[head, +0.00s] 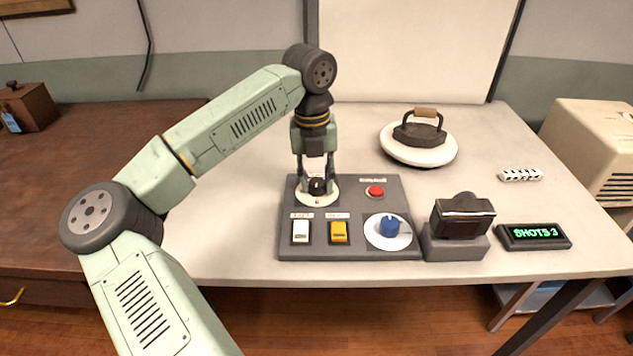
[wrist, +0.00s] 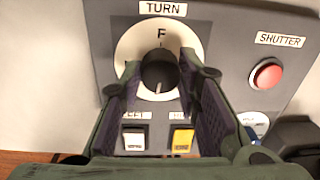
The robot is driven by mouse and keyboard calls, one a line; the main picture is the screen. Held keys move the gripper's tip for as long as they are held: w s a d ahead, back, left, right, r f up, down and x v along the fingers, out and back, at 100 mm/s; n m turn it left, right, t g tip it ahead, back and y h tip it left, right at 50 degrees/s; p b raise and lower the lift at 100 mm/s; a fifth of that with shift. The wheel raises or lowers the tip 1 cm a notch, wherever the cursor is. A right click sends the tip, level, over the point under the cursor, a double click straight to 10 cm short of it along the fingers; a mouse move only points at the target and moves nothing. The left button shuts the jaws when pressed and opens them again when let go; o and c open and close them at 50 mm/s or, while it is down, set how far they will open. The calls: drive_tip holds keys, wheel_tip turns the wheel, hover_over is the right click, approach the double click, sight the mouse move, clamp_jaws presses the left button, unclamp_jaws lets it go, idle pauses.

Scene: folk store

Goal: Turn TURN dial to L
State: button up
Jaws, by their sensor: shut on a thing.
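The TURN dial is a round black knob (wrist: 160,68) on a cream disc (wrist: 131,44), under a TURN label (wrist: 163,9) in the wrist view. The letter F (wrist: 161,32) is printed above the knob. A pale line shows on the knob's lower side, toward the switches. Other letters, including any L, are hidden behind the fingers or unreadable. In the head view the dial's disc (head: 317,198) is at the panel's upper left. My gripper (head: 316,184) points down over it. In the wrist view its fingers (wrist: 158,70) are shut on the knob from both sides.
The grey panel (head: 362,209) also carries a white switch (head: 301,231), a yellow switch (head: 339,232), a red SHUTTER button (head: 375,191) and a blue knob (head: 389,225). Right of it are a dark device (head: 461,216) and a SHOTS display (head: 534,236). An iron (head: 419,130) stands behind.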

drive_tip(key=m+b, duration=0.2)
drive_tip(key=m, duration=0.1)
drive_tip(key=shift+f+m, duration=0.15)
drive_tip(key=shift+m, duration=0.15)
drive_tip(key=m+b, duration=0.1)
drive_tip(key=m, duration=0.3)
drive_tip(key=shift+b, duration=0.3)
drive_tip(key=m, duration=0.4)
drive_tip(key=shift+m+g, duration=0.3)
drive_tip(key=shift+m, duration=1.8)
drive_tip(key=shift+m+y, duration=0.3)
drive_tip(key=o, duration=1.2)
drive_tip(key=shift+w+r, duration=0.1)
drive_tip(key=shift+r, duration=0.1)
